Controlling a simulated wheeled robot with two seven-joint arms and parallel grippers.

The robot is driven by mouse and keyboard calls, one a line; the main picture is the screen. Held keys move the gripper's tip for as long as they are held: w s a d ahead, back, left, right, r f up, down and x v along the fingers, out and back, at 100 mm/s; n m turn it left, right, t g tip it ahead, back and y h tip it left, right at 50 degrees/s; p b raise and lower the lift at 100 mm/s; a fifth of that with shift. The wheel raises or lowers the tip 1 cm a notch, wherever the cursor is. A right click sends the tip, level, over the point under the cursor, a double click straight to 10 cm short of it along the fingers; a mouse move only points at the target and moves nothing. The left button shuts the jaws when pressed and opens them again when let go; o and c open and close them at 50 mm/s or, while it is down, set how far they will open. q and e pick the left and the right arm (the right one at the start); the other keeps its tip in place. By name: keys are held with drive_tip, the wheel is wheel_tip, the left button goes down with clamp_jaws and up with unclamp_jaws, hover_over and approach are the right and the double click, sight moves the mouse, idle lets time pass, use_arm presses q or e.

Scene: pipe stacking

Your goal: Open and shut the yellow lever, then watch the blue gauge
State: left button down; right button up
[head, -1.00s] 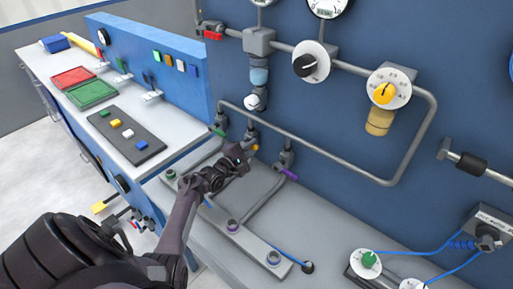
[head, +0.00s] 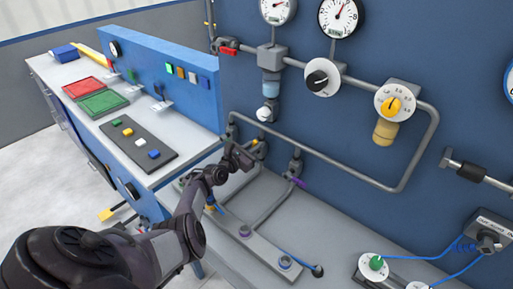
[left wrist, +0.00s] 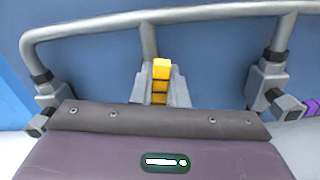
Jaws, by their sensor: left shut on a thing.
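The yellow lever (left wrist: 161,69) sits on a grey pipe valve, straight ahead of my left gripper in the left wrist view. In the head view only a small bit of the yellow lever (head: 257,142) shows past the gripper. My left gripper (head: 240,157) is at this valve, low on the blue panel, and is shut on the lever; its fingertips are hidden. I cannot tell which gauge is the blue one. My right gripper is out of view.
A purple lever (head: 298,183) is on the valve to the right, also at the edge of the left wrist view (left wrist: 311,106). A red handle (head: 228,50), a black knob (head: 318,78) and a yellow knob (head: 391,105) are higher up. A blue cable (head: 420,258) lies at lower right.

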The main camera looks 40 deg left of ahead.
use_arm(q)
drive_tip(key=shift+a+n, duration=0.5)
drive_tip(key=shift+n, duration=0.6)
drive_tip(key=c, duration=1.4)
unclamp_jaws()
drive_tip(key=shift+c, duration=0.2)
drive_tip(key=shift+s+r+p, duration=0.1)
drive_tip(key=shift+s+p, duration=0.2)
drive_tip(key=shift+p, duration=0.05)
drive_tip(key=s+p, duration=0.2)
drive_tip(key=s, duration=0.5)
drive_tip(key=shift+a, duration=0.35)
